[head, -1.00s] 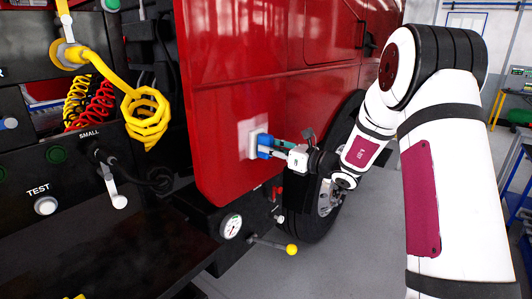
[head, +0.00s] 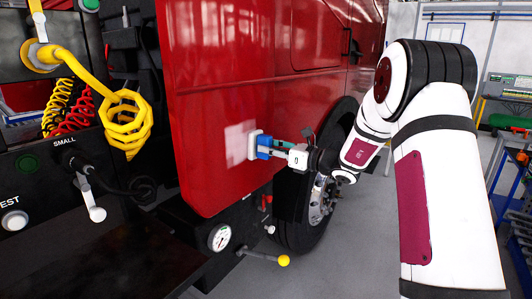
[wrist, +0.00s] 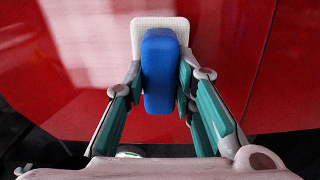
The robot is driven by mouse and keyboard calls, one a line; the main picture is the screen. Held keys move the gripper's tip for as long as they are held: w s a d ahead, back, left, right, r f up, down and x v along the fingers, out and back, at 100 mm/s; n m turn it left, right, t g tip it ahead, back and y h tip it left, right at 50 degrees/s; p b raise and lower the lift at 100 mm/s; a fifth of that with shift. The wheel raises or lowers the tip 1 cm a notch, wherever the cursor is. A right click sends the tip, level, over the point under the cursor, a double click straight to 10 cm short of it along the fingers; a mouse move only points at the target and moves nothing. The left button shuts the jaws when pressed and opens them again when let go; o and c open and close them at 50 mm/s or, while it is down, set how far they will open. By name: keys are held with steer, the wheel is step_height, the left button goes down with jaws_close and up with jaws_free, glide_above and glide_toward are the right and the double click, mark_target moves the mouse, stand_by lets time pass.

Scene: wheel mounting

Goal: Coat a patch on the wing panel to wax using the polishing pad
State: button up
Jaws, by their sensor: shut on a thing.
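The polishing pad has a blue grip block (head: 264,140) and a white pad face (head: 252,145). My gripper (head: 272,148) is shut on the blue block, with a teal-lined finger on either side of it. The white face is at the red wing panel (head: 215,90) and seems to touch it. A pale, whitish patch (head: 236,140) shows on the panel, just left of the pad. In the wrist view the blue block (wrist: 161,70) stands between the fingers, and the pale patch (wrist: 85,35) lies to its upper left. The pad covers the panel behind it.
Below the panel are a round gauge (head: 221,237) and a lever with a yellow knob (head: 284,260). The truck's wheel (head: 318,200) is right of the panel. A black console with yellow and red coiled hoses (head: 125,125) stands at the left. Grey floor is open at the right.

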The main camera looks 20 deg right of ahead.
steer(key=shift+s+a+r+p, duration=2.2)
steer(key=shift+s+a+p, duration=1.3)
steer(key=shift+a, duration=1.55)
steer(key=w+d+b, duration=0.6)
steer(key=w+d, duration=0.2)
steer(key=d, duration=0.3)
steer(key=shift+d, duration=0.4)
steer(key=shift+p+v, duration=1.25)
steer(key=shift+v, duration=1.7)
steer(key=shift+s+d, duration=0.1)
